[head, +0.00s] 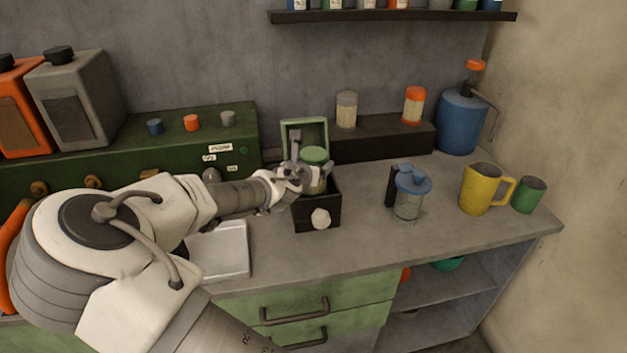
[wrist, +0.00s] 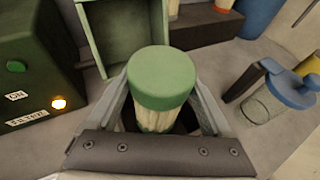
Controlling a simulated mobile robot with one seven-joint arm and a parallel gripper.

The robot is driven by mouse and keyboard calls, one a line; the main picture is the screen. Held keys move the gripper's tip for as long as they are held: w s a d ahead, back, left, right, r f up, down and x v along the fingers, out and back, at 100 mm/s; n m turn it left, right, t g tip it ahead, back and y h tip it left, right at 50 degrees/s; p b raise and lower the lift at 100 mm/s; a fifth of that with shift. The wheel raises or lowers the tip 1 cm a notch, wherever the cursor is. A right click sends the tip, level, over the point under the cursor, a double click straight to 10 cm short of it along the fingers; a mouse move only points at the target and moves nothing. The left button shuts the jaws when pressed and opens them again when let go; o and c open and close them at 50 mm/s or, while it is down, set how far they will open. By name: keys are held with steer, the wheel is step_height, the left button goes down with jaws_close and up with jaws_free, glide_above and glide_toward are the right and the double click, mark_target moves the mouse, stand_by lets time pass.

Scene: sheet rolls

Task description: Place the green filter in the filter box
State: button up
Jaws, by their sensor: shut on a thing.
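The green filter, a pale pleated cylinder with a green cap (head: 314,155), is upright between the fingers of my gripper (head: 309,180). In the wrist view the green filter (wrist: 161,78) is in the middle, with a finger on each side. The likely filter box (head: 316,217) is a small dark open-topped box with a pale hexagonal mark on its front. The filter is over its opening or partly inside; I cannot tell how deep. A green open frame (head: 304,135) stands right behind it, possibly its lid, also in the wrist view (wrist: 125,40). The box floor is hidden.
A clear jar with a blue lid (head: 409,190) stands to the right, then a yellow jug (head: 482,188) and a green cup (head: 529,194). A green machine (head: 180,140) is at left. A pale tray (head: 222,250) lies under my arm.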

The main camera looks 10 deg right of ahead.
steer(key=shift+f+b, duration=0.4)
steer(key=shift+f, duration=1.45)
steer(key=shift+f, duration=0.15)
steer(key=o, duration=1.5)
steer(key=shift+c, duration=0.2)
steer(key=shift+r, duration=0.2)
steer(key=p+v, duration=0.2)
steer(key=v, duration=1)
